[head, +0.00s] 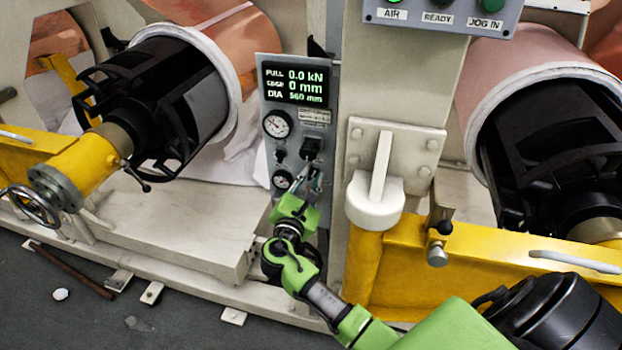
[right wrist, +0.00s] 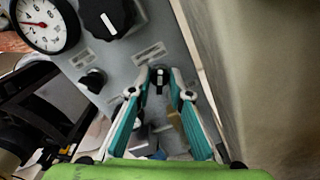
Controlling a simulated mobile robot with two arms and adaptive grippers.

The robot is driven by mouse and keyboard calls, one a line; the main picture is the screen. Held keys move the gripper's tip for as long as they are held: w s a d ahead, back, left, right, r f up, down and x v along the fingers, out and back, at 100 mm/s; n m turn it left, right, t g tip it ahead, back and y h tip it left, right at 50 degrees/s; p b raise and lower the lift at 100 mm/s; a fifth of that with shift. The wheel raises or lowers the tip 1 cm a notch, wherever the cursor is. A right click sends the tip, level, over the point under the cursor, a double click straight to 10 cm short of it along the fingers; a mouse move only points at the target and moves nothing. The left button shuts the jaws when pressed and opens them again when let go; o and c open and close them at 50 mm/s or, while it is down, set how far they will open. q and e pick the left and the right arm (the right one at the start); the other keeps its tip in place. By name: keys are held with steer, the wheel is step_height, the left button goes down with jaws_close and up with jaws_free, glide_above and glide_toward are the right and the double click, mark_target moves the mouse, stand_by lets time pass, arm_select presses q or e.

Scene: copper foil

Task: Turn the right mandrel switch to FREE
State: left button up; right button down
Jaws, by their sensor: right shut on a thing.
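The grey control panel (head: 290,66) stands in the middle of the head view. My right gripper (head: 315,180) reaches up to its lower right part. In the right wrist view a small black switch with a white mark (right wrist: 159,78) sits between the two fingertips. My right gripper (right wrist: 160,82) is shut on this switch, one fingertip on each side. The white mark points roughly up in that picture. The label plate (right wrist: 149,54) above the switch is too blurred to read. In the head view the gripper hides most of the switch. My left gripper is not in view.
A larger black knob (right wrist: 107,15), another small knob (right wrist: 93,80) and a gauge (right wrist: 42,22) sit close by on the panel. Black mandrels (head: 175,95) stand at both sides. A yellow post (head: 362,270) and a beige column (head: 400,75) stand right of the panel.

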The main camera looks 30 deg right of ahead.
steer(key=shift+f, duration=0.15)
steer(key=c, duration=2.2)
jaws_free()
steer(key=shift+s+a, duration=0.1)
steer(key=v, duration=1.2)
